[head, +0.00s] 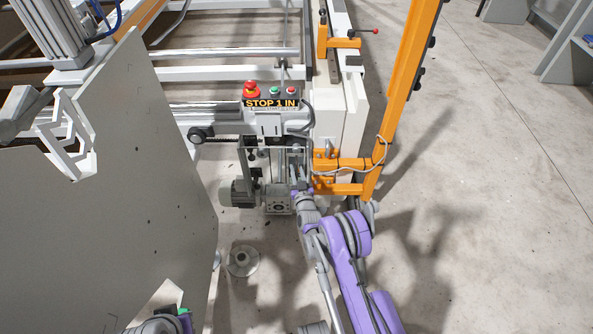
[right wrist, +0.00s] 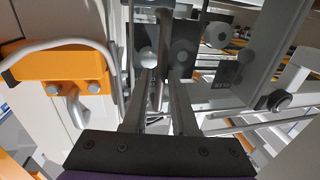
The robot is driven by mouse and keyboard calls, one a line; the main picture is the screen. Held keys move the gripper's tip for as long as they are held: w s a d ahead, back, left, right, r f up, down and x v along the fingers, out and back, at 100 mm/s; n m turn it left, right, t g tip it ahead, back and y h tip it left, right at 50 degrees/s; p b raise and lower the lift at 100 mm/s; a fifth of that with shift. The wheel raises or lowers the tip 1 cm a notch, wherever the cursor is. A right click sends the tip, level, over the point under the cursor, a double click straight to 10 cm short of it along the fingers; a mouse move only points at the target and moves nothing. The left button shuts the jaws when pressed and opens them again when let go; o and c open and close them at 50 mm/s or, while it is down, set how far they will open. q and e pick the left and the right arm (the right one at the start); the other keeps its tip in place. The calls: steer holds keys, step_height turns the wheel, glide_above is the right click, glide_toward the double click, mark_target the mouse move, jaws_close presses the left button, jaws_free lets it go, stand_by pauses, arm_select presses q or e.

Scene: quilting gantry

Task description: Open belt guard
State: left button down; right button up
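No part is clearly marked as the belt guard, and I cannot tell which cover it is. My right gripper (head: 297,178) is low at the machine's end, beside the grey drive unit (head: 278,200) under the control box. In the right wrist view its two dark fingers (right wrist: 164,82) stand apart with a gap between them. A round light knob (right wrist: 148,58) and a thin upright rod show at the fingertips; I see no clear grip on either. A bit of my left arm shows at the bottom left; its gripper is out of sight.
A control box with a red stop button (head: 251,88) sits above the drive unit. An orange bracket and post (head: 404,80) stand close right of my right gripper; the bracket (right wrist: 65,72) also shows at the wrist. A large grey panel (head: 110,190) fills the left. Floor at right is clear.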

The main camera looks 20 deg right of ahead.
jaws_close()
stand_by(1.5)
